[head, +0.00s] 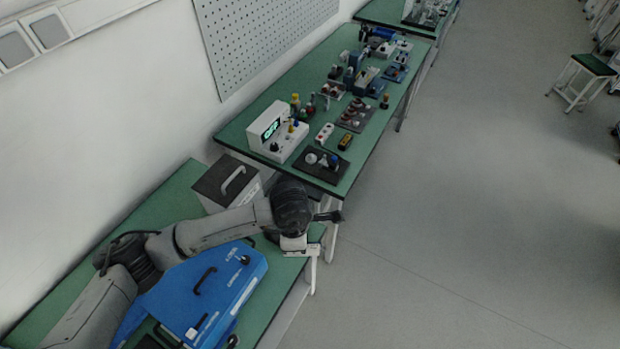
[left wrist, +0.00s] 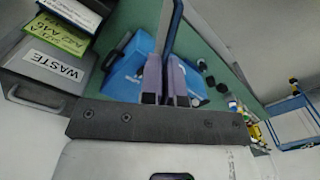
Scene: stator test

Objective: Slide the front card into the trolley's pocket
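In the left wrist view my left gripper (left wrist: 165,80) has two purple-grey fingers close together. A thin panel (left wrist: 172,28), seen nearly edge-on with a dark blue edge, rises from between them; it looks like a card gripped there, but its face cannot be read. In the head view my left arm reaches over the front table; its fingertips and the panel are hidden. A blue wire-frame thing with a pale inside (left wrist: 296,122) stands at the right of the wrist view, clear of the gripper; I cannot tell whether it is the trolley. My right gripper is not in view.
A grey WASTE box (left wrist: 48,75) has a yellow-green labelled card (left wrist: 57,36) beside it. A blue case (head: 222,285) lies on the front green table. Electrical parts crowd the far table (head: 335,182).

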